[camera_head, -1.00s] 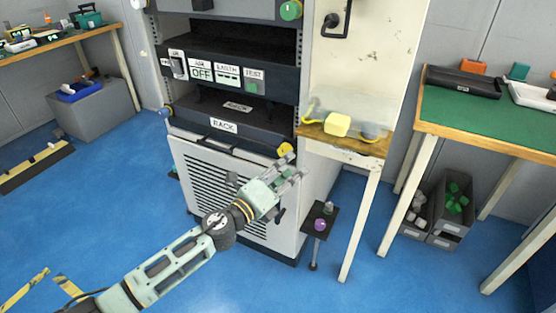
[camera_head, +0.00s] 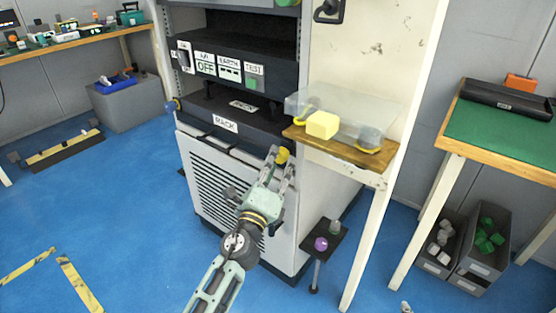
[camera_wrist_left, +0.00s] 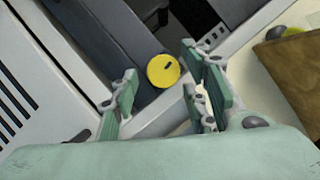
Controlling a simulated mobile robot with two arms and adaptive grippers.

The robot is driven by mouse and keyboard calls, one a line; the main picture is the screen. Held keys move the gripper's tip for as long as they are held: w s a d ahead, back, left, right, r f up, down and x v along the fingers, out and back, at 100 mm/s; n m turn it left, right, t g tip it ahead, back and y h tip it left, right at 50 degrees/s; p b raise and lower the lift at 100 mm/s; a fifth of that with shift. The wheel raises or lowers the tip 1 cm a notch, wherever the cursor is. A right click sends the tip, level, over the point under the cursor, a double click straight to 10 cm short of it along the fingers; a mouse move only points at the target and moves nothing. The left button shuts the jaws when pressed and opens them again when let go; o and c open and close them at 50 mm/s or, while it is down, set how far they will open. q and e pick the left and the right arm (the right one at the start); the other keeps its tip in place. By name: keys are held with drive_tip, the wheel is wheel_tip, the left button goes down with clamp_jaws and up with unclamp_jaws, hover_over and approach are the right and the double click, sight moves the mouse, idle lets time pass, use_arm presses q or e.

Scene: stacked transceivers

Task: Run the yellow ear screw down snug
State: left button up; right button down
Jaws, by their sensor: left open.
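The yellow ear screw (camera_head: 283,155) is a round knob at the lower right front corner of the black rack unit (camera_head: 240,126) labelled RACK. In the left wrist view the screw (camera_wrist_left: 163,71) shows as a yellow disc with a dark mark on its face. My left gripper (camera_head: 282,164) is open in front of the screw. In the left wrist view its fingers (camera_wrist_left: 155,88) stand to either side of the screw, apart from it, with nothing between them held.
A wooden shelf (camera_head: 378,162) with a yellow block (camera_head: 322,125) and a clear cover juts out just right of the screw. A small black stand (camera_head: 324,232) with a purple knob is below. A green-topped table (camera_head: 498,133) stands at the right.

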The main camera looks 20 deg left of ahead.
use_arm(q)
drive_tip(key=shift+x, duration=1.05)
drive_tip(key=shift+c, duration=0.2)
clamp_jaws()
drive_tip(key=shift+f+m+b, duration=0.2)
drive_tip(key=shift+m+b, duration=0.3)
drive_tip(key=shift+b, duration=0.35)
drive_tip(key=shift+a+m+t+h+b, duration=0.1)
drive_tip(key=shift+m+t+h+b, duration=0.25)
drive_tip(key=shift+m+b, duration=0.4)
drive_tip(key=shift+r, duration=0.1)
drive_tip(key=shift+o, duration=0.2)
unclamp_jaws()
drive_tip(key=shift+a, duration=0.1)
use_arm(e)
drive_tip(key=w+a+r+t+y, duration=0.1)
drive_tip(key=w+r+t, duration=0.1)
drive_tip(key=r+t, duration=0.2)
drive_tip(key=w+a+r+t+y, duration=0.1)
drive_tip(key=r+t, duration=0.3)
drive_tip(key=r, duration=0.6)
drive_tip(key=shift+w+a+r+y, duration=0.3)
drive_tip(key=shift+w+a, duration=0.35)
drive_tip(key=shift+w, duration=0.2)
